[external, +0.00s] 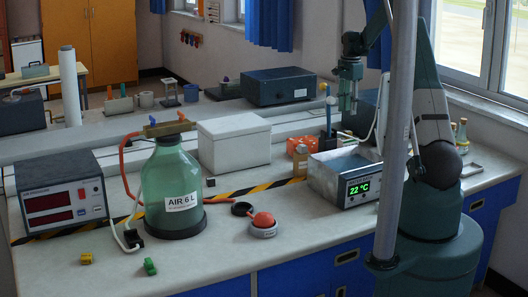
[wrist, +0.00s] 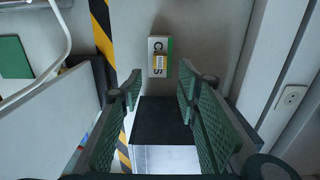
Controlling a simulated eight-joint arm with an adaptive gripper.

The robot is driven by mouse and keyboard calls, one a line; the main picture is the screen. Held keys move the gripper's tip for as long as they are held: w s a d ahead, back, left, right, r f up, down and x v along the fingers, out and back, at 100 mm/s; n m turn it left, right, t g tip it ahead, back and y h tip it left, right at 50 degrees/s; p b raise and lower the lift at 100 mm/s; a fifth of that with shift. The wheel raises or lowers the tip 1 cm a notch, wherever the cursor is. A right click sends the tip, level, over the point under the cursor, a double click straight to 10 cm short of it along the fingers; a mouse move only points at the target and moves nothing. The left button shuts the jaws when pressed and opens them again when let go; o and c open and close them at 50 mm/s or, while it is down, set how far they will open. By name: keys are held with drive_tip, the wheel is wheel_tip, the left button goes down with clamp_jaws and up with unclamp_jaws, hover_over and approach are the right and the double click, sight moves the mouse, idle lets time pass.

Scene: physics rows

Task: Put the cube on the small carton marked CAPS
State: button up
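In the wrist view a small white and green carton (wrist: 153,47) with large dark letters, partly covered, lies just beyond my fingertips. In the external view my gripper (external: 346,107) points down above the back of the counter, behind the steel bath. A small tan block (external: 300,163) stands near the striped tape there.
A dark panel with a pale surface (wrist: 165,158) shows between the fingers, apparently below. The steel bath (external: 335,178) reads 22 °C. An orange object (external: 302,144), a white box (external: 234,144) and a green bottle (external: 174,180) stand nearby.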

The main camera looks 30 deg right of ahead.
drive_tip(key=shift+r, duration=0.45)
idle(0.4)
drive_tip(key=s+a+r+n+t, duration=0.2)
drive_tip(key=s+a+r+n, duration=0.2)
drive_tip(key=s+a+r, duration=0.65)
drive_tip(key=s+a+r+n+t, duration=0.1)
drive_tip(key=s+a+r+n, duration=0.3)
drive_tip(key=s+a+r, duration=0.6)
drive_tip(key=s+a+r+n+t, duration=0.25)
drive_tip(key=s+a+n, duration=0.25)
drive_tip(key=s+a, duration=0.75)
drive_tip(key=s+a+f+n+t, duration=0.1)
drive_tip(key=s+a+f+n, duration=0.1)
drive_tip(key=s, duration=0.5)
drive_tip(key=s+a+f+n, duration=0.2)
drive_tip(key=s+a+n, duration=0.1)
drive_tip(key=s, duration=0.4)
drive_tip(key=shift+s+a+f+t, duration=0.3)
drive_tip(key=shift+s+a+t, duration=0.05)
drive_tip(key=shift+a, duration=0.25)
